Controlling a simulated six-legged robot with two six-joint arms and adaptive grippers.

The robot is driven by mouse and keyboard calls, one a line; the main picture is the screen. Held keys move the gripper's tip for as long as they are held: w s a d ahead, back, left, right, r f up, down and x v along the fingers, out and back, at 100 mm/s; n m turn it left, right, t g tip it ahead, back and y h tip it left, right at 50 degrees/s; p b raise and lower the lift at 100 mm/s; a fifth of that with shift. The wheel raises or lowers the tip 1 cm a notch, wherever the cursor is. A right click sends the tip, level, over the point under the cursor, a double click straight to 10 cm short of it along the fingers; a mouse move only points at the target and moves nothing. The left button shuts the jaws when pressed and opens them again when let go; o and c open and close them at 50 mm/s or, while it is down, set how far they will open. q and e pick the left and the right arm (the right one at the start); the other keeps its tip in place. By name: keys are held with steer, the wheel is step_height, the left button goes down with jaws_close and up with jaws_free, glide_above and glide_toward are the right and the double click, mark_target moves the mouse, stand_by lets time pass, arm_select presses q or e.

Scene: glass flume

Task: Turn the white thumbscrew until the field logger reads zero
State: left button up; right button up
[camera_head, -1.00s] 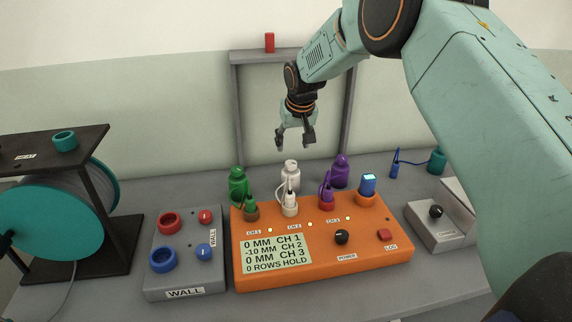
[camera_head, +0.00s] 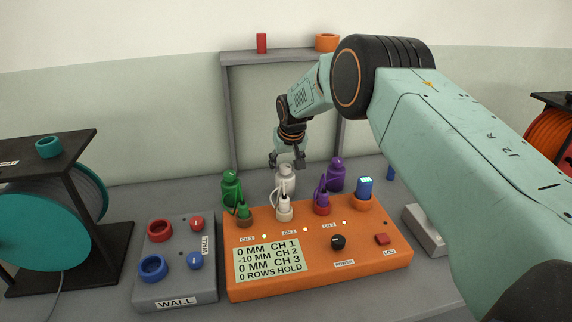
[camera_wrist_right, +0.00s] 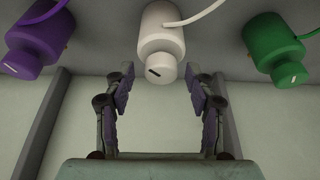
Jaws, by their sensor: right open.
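The orange field logger (camera_head: 320,275) stands on the bench. Its display (camera_head: 268,259) reads 0 MM CH 1, -10 MM CH 2, 0 MM CH 3 and 0 ROWS HOLD. The white sensor body (camera_head: 285,173) stands behind it, between a green and a purple one. In the right wrist view, the white thumbscrew (camera_wrist_right: 160,68) is a small knob with a dark mark at the white body's end. My right gripper (camera_head: 286,161) is open, just above the white body. In the wrist view its fingertips (camera_wrist_right: 160,80) flank the knob, with gaps both sides. My left gripper is not in view.
The green body (camera_head: 231,187) and the purple body (camera_head: 336,174) stand close on either side. A grey WALL box (camera_head: 176,290) and a teal cable reel (camera_head: 40,230) are left. A grey frame (camera_head: 229,120) rises behind.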

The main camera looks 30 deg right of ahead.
steer(key=shift+s+a+r, duration=0.15)
steer(key=shift+a+r, duration=0.05)
steer(key=shift+r, duration=0.05)
steer(key=shift+s, duration=0.1)
steer(key=shift+c, duration=0.5)
steer(key=shift+w+d+f, duration=0.2)
steer(key=shift+w+d, duration=0.05)
steer(key=c, duration=0.5)
steer(key=shift+a, duration=0.15)
steer(key=shift+c, duration=1.2)
steer(key=c, duration=0.3)
